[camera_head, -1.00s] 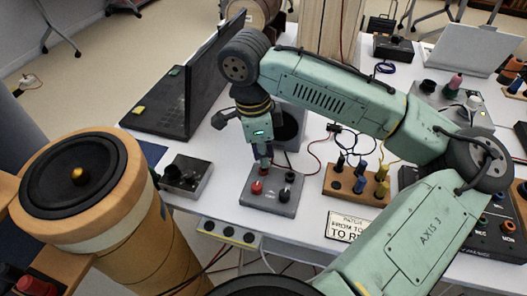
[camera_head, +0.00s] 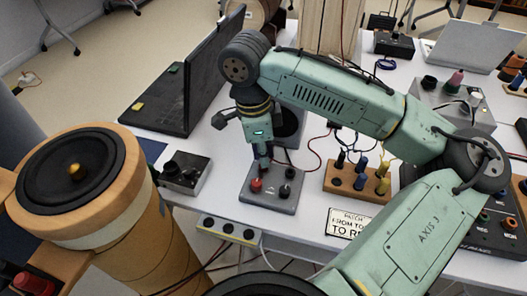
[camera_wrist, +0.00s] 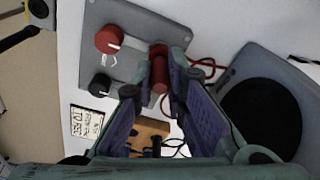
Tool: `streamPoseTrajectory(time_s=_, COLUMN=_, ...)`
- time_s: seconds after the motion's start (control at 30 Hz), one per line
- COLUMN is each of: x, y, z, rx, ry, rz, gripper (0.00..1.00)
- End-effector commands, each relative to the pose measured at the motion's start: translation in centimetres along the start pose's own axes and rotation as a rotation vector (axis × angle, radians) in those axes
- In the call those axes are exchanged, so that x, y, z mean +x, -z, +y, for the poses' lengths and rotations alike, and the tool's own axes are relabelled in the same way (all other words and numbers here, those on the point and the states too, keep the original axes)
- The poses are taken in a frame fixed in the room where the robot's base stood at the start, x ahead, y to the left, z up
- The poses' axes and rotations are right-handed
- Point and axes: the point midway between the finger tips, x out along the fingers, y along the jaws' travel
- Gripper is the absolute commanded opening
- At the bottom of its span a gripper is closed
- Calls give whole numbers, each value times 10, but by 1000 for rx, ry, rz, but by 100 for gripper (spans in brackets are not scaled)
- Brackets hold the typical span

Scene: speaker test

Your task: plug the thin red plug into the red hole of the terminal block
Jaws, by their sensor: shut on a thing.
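My gripper (camera_head: 262,160) points down over the back left part of the grey terminal block (camera_head: 268,200). In the wrist view its fingers (camera_wrist: 160,82) are closed around the thin red plug (camera_wrist: 158,62), which lies over the grey block (camera_wrist: 135,22). A red knob (camera_head: 256,186) stands on the block, also in the wrist view (camera_wrist: 109,40). A black knob (camera_head: 284,191) is beside it. The red hole is hidden behind the plug and fingers. I cannot tell whether the plug's tip touches the block.
A wooden block (camera_head: 345,189) with several plugs stands right of the terminal block. A red lead (camera_head: 318,150) curves behind my gripper. A sign (camera_head: 350,222) lies in front.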

Motion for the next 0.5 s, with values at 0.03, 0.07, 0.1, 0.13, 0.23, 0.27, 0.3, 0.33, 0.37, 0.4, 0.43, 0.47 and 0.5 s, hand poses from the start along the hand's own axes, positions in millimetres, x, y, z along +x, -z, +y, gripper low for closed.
streamPoseTrajectory(time_s=0.03, x=2, y=0, z=0, rx=0, ry=0, rz=0, gripper=0)
streamPoseTrajectory(time_s=0.07, x=2, y=0, z=0, rx=0, ry=0, rz=0, gripper=0)
streamPoseTrajectory(time_s=0.1, x=3, y=0, z=0, rx=0, ry=0, rz=0, gripper=0)
streamPoseTrajectory(time_s=0.13, x=3, y=0, z=0, rx=0, ry=0, rz=0, gripper=0)
streamPoseTrajectory(time_s=0.23, x=5, y=-1, z=0, rx=0, ry=0, rz=0, gripper=0)
streamPoseTrajectory(time_s=0.27, x=6, y=-1, z=0, rx=0, ry=0, rz=0, gripper=0)
streamPoseTrajectory(time_s=0.3, x=6, y=-1, z=0, rx=0, ry=0, rz=0, gripper=13)
streamPoseTrajectory(time_s=0.33, x=5, y=-1, z=0, rx=0, ry=0, rz=1, gripper=15)
streamPoseTrajectory(time_s=0.37, x=5, y=-1, z=0, rx=0, ry=0, rz=1, gripper=17)
streamPoseTrajectory(time_s=0.4, x=5, y=-1, z=0, rx=0, ry=0, rz=1, gripper=20)
streamPoseTrajectory(time_s=0.43, x=5, y=-1, z=0, rx=0, ry=0, rz=1, gripper=22)
streamPoseTrajectory(time_s=0.47, x=5, y=-1, z=0, rx=0, ry=0, rz=1, gripper=24)
streamPoseTrajectory(time_s=0.5, x=5, y=-1, z=0, rx=0, ry=0, rz=1, gripper=26)
